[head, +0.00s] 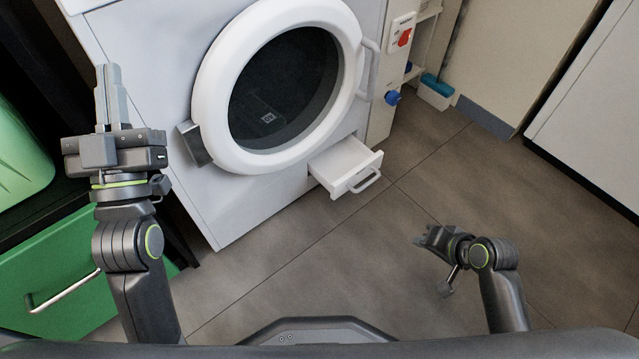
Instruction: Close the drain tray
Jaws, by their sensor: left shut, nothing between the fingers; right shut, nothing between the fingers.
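The drain tray (346,165) is a small white drawer at the lower right of the front of the white washing machine (245,200). It is pulled out, with a loop handle (366,181) on its front. My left gripper (108,82) is shut and empty, to the left of the round door and well away from the tray. My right gripper (424,238) is shut and empty, over the floor to the lower right of the tray and apart from it. Its fingertips are small and partly hard to make out.
The round washer door (210,105) looks shut above the tray. A panel with a red switch (404,37) and a blue knob (392,97) stands to the right. A green drawer (60,265) is at the left. The grey tiled floor (300,260) before the tray is clear.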

